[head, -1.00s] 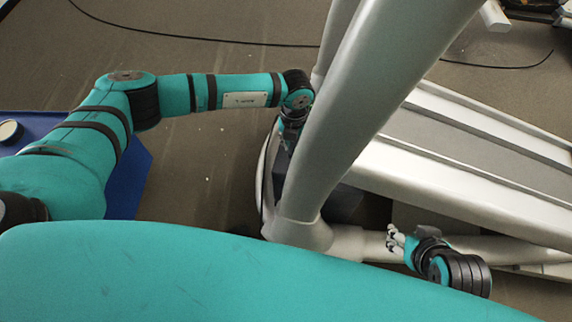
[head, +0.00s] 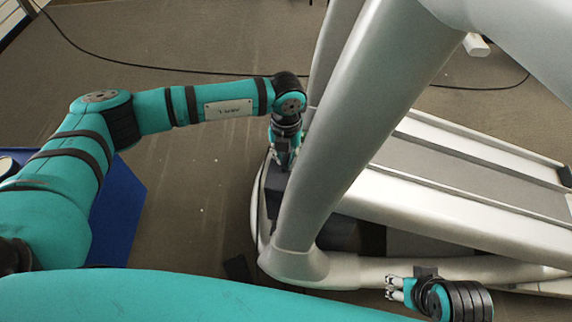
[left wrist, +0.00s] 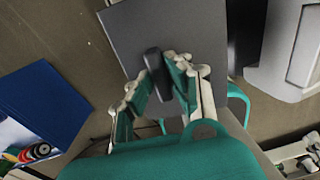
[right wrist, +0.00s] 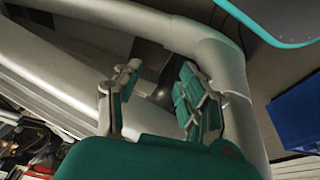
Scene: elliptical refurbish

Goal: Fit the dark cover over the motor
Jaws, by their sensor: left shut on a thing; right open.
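The dark grey cover (left wrist: 195,30) has a black handle (left wrist: 154,70) in the left wrist view. My left gripper (left wrist: 158,78) is shut on that handle. In the head view, my left gripper (head: 284,160) holds the cover (head: 275,185) upright beside the thick silver frame post, which hides part of it. A dark housing (head: 352,232) shows low behind the post; I cannot tell whether the motor is in it. My right gripper (head: 393,288) is open and empty near the low silver tube. In the right wrist view, its fingers (right wrist: 155,88) are apart, facing a dark gap in the frame.
The silver elliptical frame (head: 335,140) stands close to both arms. Its long rails (head: 470,165) run to the right. A blue surface (head: 118,215) lies at left, with coloured items (left wrist: 35,150) near it. A black cable (head: 170,68) crosses the floor. Open floor lies behind the left arm.

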